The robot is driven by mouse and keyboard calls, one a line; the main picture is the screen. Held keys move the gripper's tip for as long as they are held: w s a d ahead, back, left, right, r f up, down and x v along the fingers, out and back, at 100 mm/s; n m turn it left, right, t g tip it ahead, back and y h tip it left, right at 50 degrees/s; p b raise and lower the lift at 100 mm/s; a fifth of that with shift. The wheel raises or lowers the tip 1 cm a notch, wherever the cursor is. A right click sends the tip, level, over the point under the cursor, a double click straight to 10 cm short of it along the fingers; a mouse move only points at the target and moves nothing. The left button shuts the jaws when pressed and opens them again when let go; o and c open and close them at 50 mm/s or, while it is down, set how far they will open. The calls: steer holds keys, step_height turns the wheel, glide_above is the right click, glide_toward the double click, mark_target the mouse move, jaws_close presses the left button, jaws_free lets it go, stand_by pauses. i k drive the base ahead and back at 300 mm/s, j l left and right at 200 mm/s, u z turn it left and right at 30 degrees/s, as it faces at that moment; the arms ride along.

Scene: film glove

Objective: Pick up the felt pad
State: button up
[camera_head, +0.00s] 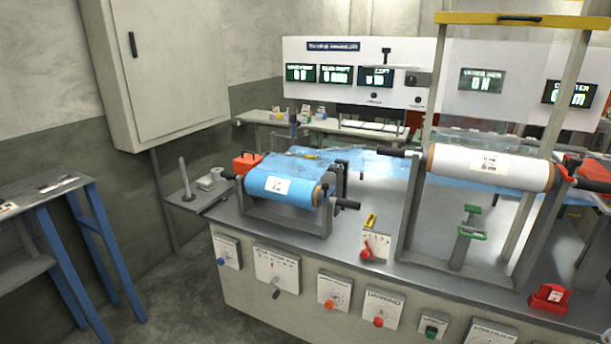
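I cannot pick out the felt pad with certainty in the head view. Small items lie on the side shelf, among them a pale grey block (207,183), but they are too small to tell what they are. My gripper does not show in this view, so I cannot see whether it holds anything.
A grey machine bench (400,237) carries a blue film roll (285,187) and a white roll (490,167) in a tall frame. A blue-legged table (45,192) is at left. Floor (185,300) between them is clear.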

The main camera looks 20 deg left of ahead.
mark_target(207, 185)
steer(key=u, duration=1.25)
